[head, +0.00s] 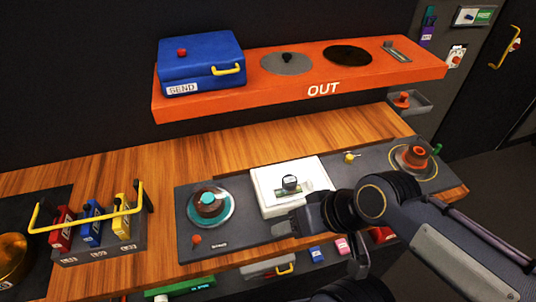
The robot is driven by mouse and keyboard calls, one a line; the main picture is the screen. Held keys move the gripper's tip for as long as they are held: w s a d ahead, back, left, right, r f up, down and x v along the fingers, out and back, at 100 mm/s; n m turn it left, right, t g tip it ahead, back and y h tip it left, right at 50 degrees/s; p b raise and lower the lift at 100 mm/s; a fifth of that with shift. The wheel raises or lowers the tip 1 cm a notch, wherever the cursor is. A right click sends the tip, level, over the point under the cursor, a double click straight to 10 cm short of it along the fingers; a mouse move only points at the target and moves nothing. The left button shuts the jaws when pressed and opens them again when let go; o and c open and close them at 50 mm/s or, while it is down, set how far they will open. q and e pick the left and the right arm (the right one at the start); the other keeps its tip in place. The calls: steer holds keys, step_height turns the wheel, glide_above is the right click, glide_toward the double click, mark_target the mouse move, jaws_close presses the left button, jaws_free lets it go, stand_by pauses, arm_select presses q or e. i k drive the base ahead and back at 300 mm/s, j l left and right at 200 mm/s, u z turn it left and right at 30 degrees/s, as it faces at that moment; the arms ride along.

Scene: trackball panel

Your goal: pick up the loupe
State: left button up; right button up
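The loupe appears to be the small dark round piece with a pale top (290,182), standing on a white square block or tray (267,200) near the middle of the dark panel. A greenish strip lies beneath or beside it. My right gripper (283,228) reaches in from the right, just in front of the white block's front edge. It looks apart from the loupe. Its fingers are small and partly hidden by the wrist, so their opening does not show clearly. My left gripper is not in view.
A teal-topped trackball (209,203) sits left of the white block, and an orange knob (416,156) sits far right. A small yellow key-like piece (351,156) lies between. An orange shelf (230,99) overhangs behind. A yellow-handled rack (100,249) stands left.

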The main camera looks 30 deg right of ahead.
mark_target(289, 182)
steer(key=z, duration=1.3)
